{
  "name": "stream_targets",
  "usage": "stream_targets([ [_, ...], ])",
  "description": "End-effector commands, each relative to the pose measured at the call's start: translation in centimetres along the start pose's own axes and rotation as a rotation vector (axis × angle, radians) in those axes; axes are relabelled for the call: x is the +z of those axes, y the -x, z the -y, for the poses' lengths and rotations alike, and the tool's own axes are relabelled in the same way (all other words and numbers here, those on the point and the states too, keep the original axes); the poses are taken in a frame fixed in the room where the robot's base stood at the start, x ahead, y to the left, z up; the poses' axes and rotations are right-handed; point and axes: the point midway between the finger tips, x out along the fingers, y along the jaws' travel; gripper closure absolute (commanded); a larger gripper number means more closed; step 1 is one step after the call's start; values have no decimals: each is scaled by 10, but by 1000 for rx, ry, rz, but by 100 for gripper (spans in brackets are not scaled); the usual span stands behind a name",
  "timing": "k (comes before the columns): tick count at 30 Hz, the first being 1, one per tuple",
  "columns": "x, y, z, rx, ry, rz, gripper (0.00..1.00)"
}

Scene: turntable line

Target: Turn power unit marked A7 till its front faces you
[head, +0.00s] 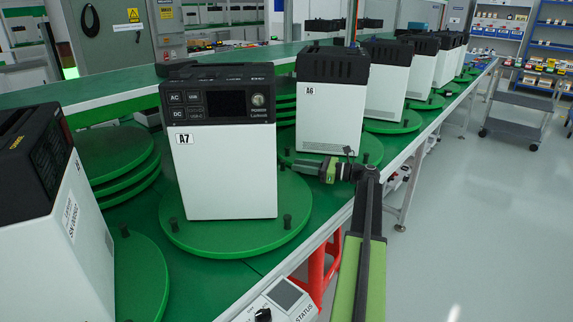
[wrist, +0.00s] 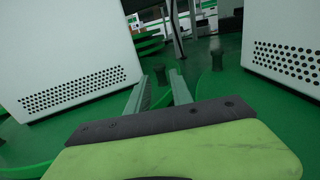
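The power unit marked A7 (head: 230,170) stands upright on a round green turntable (head: 235,245). Its black panel with AC and DC buttons, a dark screen and a knob, and the A7 label below, faces the head camera almost squarely. Dark pegs stand on the turntable rim, one at the right (head: 287,221). My gripper (head: 299,166) is right of A7, in front of the unit marked A6 (head: 331,115), pointing left.
A white unit (head: 50,230) stands close at the left on another turntable. Several more units line the green conveyor to the back right. In the wrist view, vented white housings stand left (wrist: 75,60) and right (wrist: 290,40) of my fingers. Grey floor at the right is free before a cart (head: 520,110).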

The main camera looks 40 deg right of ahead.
Motion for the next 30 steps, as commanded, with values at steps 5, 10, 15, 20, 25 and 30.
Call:
stream_targets([
  [5,0,52,1,-2,0,0,73],
  [10,0,88,1,-1,0,0,73],
  [15,0,104,1,1,0,0,73],
  [20,0,107,0,1,0,0,73],
  [25,1,106,0,-1,4,-1,80],
  [30,16,94,-17,-129,247,-91,100],
])
